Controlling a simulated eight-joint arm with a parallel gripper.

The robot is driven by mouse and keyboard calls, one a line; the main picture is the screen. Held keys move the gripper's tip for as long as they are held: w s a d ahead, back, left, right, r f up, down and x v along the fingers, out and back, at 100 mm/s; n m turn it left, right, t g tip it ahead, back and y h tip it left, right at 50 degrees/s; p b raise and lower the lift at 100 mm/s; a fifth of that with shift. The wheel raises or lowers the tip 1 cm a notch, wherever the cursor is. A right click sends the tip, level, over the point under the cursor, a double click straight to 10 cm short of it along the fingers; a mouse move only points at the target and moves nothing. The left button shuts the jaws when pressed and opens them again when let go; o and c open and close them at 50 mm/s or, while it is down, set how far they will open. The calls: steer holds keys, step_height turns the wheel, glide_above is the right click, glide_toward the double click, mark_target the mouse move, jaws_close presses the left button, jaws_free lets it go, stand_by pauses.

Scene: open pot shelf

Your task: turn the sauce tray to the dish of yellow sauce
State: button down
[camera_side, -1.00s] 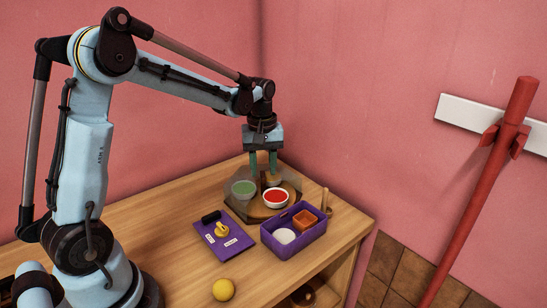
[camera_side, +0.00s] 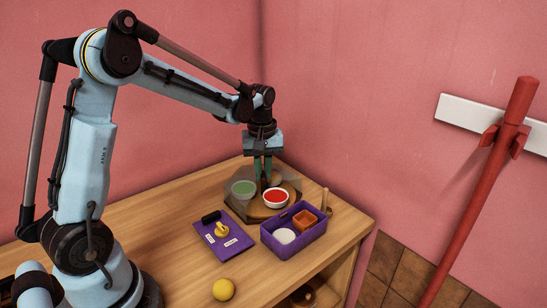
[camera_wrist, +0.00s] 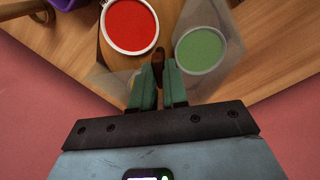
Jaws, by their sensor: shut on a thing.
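The sauce tray (camera_side: 257,213) is a dark wooden, many-sided board on the counter with clear panels around part of it. A dish of red sauce (camera_side: 275,197) is at its front right and a dish of green sauce (camera_side: 243,188) at its left. Both dishes also show in the wrist view, red (camera_wrist: 130,24) and green (camera_wrist: 200,48).
A purple board (camera_side: 223,233) with a yellow knob lies to the left. A yellow ball (camera_side: 223,289) is near the front edge. Pink walls rise close behind.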

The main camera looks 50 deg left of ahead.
mark_target(263, 174)
steer(key=shift+m, duration=0.4)
steer(key=m, duration=0.4)
steer(key=shift+m, duration=0.4)
steer(key=m, duration=0.6)
steer(key=shift+m, duration=0.3)
steer(key=m, duration=1.1)
steer(key=shift+m, duration=0.3)
steer(key=c, duration=1.1)
jaws_free()
steer(key=shift+c, duration=0.2)
steer(key=shift+r, duration=0.15)
step_height(263, 174, up, 12)
